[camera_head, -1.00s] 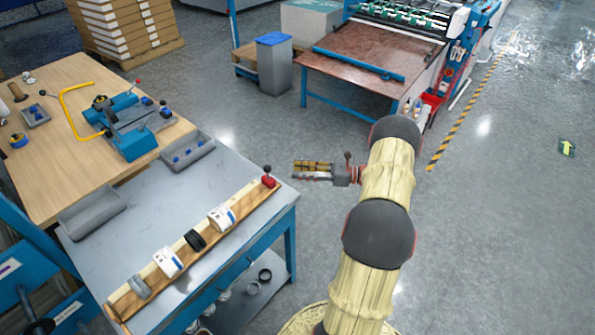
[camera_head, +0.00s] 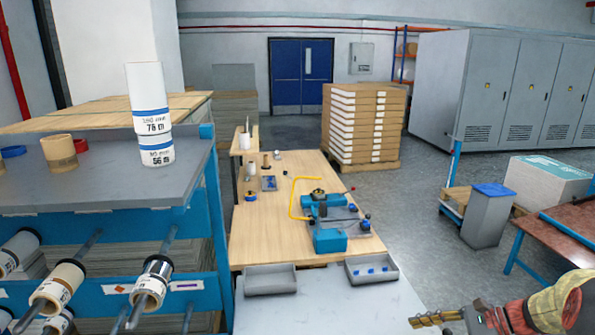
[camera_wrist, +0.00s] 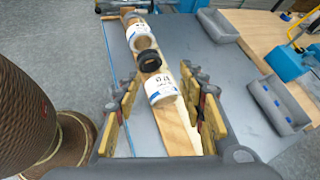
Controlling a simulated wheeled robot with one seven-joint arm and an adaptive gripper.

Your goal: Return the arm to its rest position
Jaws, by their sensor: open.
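My gripper (camera_head: 436,319) shows at the bottom right of the head view, at the end of my arm in its tan sleeve. In the wrist view my gripper (camera_wrist: 160,112) is open, its yellow-padded fingers spread wide with nothing between them in its grasp. Beyond the fingers, a wooden board (camera_wrist: 176,132) lies on the grey table. It carries a white roll (camera_wrist: 160,88), a black ring (camera_wrist: 149,60) and another white roll (camera_wrist: 140,37). The gripper is above and apart from them. Most of my arm is outside the head view.
A grey table (camera_head: 335,305) and a wooden bench (camera_head: 270,225) with a blue and yellow tool stand ahead. A rack (camera_head: 105,198) with rolls stands at left. A grey bin (camera_head: 487,217) and a brown-topped table (camera_head: 577,226) are at right. Open floor (camera_head: 400,200) lies between.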

